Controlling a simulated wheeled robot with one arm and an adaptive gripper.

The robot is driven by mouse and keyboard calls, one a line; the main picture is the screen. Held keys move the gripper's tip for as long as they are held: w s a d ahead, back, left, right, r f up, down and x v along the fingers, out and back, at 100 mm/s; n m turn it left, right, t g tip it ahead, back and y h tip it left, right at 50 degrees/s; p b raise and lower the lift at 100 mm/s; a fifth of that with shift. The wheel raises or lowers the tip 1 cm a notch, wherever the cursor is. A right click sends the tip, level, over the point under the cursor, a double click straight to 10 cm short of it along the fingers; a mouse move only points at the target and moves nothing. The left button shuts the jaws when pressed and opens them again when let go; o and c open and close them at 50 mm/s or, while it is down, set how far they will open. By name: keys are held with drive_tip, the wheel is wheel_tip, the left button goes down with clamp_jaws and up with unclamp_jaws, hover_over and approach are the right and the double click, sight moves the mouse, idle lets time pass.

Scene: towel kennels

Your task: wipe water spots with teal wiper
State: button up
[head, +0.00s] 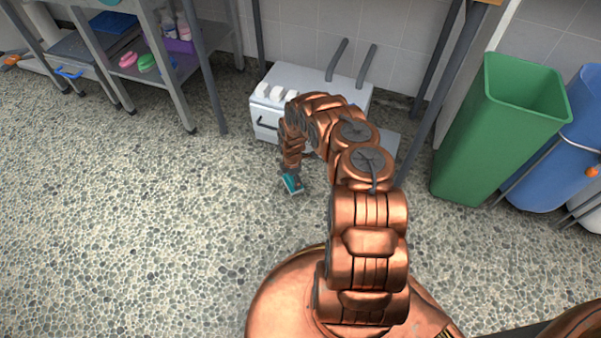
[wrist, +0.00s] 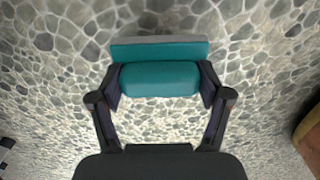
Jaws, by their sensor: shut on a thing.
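The teal wiper (wrist: 160,50) is in my gripper (wrist: 160,80), which is shut on its rounded teal grip with a finger at each end. A pale grey strip runs along the wiper's far edge in the wrist view. In the head view the wiper (head: 292,184) shows small below my gripper (head: 291,172), low over the pebbled floor. I cannot tell whether it touches the floor. I cannot make out any water spots on the speckled floor (head: 130,230).
A white cabinet (head: 262,113) stands by the wall behind my arm. A green bin (head: 500,130) and a blue bin (head: 550,165) stand at the right. A metal shelf (head: 190,65) with brushes and bottles is at upper left. The floor at left is clear.

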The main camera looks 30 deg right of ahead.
drive_tip(key=shift+r+p, duration=1.3)
drive_tip(key=shift+r, duration=0.55)
